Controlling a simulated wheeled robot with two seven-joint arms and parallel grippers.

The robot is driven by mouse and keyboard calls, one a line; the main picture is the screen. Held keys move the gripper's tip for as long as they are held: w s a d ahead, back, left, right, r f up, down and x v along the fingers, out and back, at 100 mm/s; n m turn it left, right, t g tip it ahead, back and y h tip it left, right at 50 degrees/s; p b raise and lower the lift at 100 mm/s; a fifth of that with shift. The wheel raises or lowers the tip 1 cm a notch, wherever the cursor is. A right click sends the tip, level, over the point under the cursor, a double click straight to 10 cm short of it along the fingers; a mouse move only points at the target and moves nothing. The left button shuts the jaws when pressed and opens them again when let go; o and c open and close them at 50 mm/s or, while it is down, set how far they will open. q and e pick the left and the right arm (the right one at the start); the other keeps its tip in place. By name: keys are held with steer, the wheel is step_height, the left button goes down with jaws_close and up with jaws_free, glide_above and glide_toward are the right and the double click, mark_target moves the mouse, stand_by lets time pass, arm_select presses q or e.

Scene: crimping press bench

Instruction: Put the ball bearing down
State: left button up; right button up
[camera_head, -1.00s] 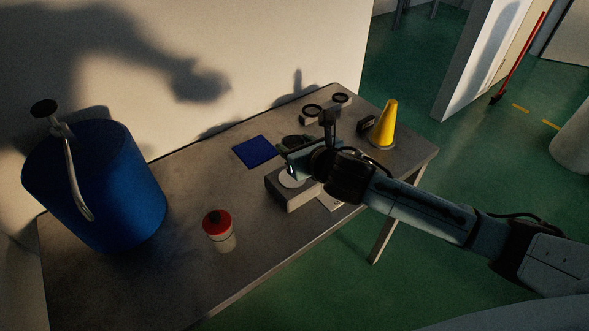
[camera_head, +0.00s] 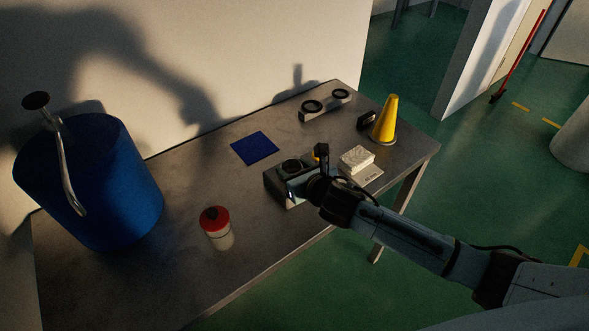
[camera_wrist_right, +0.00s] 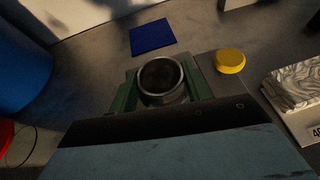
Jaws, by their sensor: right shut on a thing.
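The ball bearing (camera_wrist_right: 162,80) is a dark steel ring between the green fingers of my right gripper (camera_wrist_right: 160,88) in the right wrist view. Its upper opening faces the camera. In the head view, the bearing (camera_head: 291,166) shows as a dark ring at the tip of my right gripper (camera_head: 295,172), which is shut on it. The gripper is over or against a low grey block (camera_head: 271,187). I cannot tell whether the bearing touches the block. My left gripper is not in view.
A blue mat (camera_head: 254,148) lies behind the block, with bare table around it. A red-capped container (camera_head: 215,220) and blue drum (camera_head: 95,190) are left. A white textured block (camera_head: 357,157), yellow cone (camera_head: 385,120) and grey stand with dark rings (camera_head: 325,106) are right and behind.

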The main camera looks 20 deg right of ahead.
steer(key=o, duration=1.1)
steer(key=shift+f, duration=0.1)
steer(key=shift+s+r, duration=0.1)
steer(key=shift+r, duration=0.1)
steer(key=p+v, duration=0.1)
steer(key=v, duration=1)
steer(key=shift+s, duration=0.4)
steer(key=shift+r, duration=0.1)
